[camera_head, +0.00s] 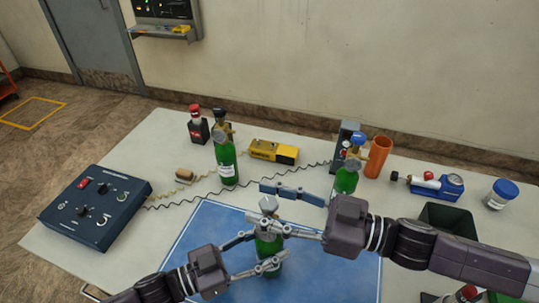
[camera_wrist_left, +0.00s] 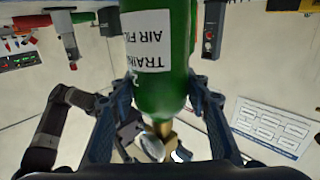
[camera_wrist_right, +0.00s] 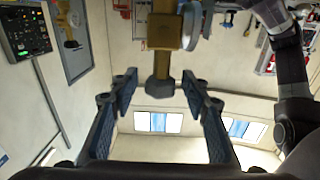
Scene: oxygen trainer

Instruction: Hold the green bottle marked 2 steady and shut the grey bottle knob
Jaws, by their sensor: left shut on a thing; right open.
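The green bottle marked 2 (camera_head: 268,247) stands on the blue mat, with a brass valve and a grey knob (camera_head: 268,204) on top. My left gripper (camera_head: 266,250) is shut around its body. The left wrist view shows the bottle (camera_wrist_left: 162,85) upside down between the fingers, its white label and a 2 partly visible. My right gripper (camera_head: 260,202) is open, with its fingers on either side of the knob. In the right wrist view the grey knob (camera_wrist_right: 160,88) hangs below the brass valve (camera_wrist_right: 165,30) between the open fingers, apart from both.
A green bottle with a black knob (camera_head: 225,160) and one with a blue knob (camera_head: 346,180) stand behind. A dark control box (camera_head: 95,208) is at left. An orange cylinder (camera_head: 378,157), a blue device (camera_head: 440,186) and a dark bin (camera_head: 446,221) are at right. The blue mat (camera_head: 205,225) has free room.

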